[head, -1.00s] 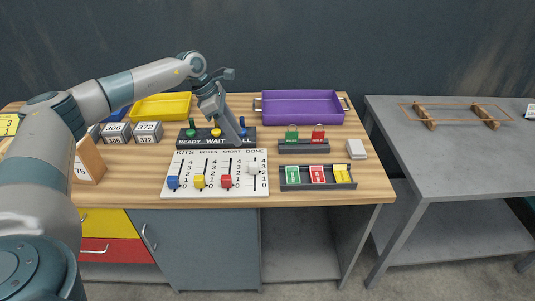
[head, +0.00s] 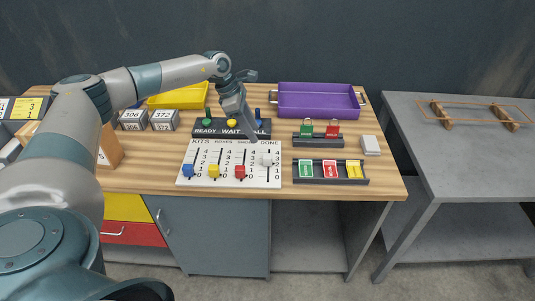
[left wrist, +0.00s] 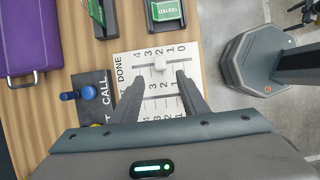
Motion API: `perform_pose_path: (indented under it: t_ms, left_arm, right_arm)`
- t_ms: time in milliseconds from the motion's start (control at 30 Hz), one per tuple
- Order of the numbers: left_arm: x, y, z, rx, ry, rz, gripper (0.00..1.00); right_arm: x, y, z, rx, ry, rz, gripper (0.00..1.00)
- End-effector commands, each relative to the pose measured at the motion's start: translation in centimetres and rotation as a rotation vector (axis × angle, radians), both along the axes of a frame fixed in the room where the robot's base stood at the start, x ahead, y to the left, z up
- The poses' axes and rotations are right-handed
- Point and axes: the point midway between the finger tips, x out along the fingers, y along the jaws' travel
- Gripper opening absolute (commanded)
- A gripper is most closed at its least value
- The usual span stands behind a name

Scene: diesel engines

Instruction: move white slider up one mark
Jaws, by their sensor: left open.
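The white slider (head: 267,160) sits in the DONE column, the rightmost slot of the white slider board (head: 232,184). In the left wrist view the white slider (left wrist: 160,63) stands beside the printed 2, as near as I can tell. My left gripper (head: 253,138) points down over the top of the board, close to the slider. In the left wrist view the fingers (left wrist: 159,79) are open and empty. Their tips lie on either side of the slider's line, apart from it. I cannot tell their exact height above the board.
Blue (head: 189,170), yellow (head: 213,171) and red (head: 240,172) sliders sit low in the other columns. Behind the board is a dark READY/WAIT/CALL strip (head: 205,128) with upright coloured knobs. A card tray (head: 330,181) and padlock stand (head: 316,141) lie to the right.

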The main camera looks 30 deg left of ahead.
Motion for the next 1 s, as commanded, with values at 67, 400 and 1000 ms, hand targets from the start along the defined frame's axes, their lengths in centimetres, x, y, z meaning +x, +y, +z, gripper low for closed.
perform_pose_path:
  t_ms: [67,400,1000]
  left_arm:
    - [0.2,-0.5,-1.0,0.0,0.003,-0.001,0.41]
    - [1.4,-2.6,-6.8,0.0,0.004,0.0,0.41]
    - [2.6,-4.3,-12.2,0.0,0.0,-0.001,0.41]
  right_arm:
    - [0.0,0.0,0.9,0.0,0.0,0.0,1.0]
    - [0.0,0.1,3.3,0.001,0.0,-0.001,1.0]
    - [0.0,0.1,4.8,0.001,-0.001,0.0,1.0]
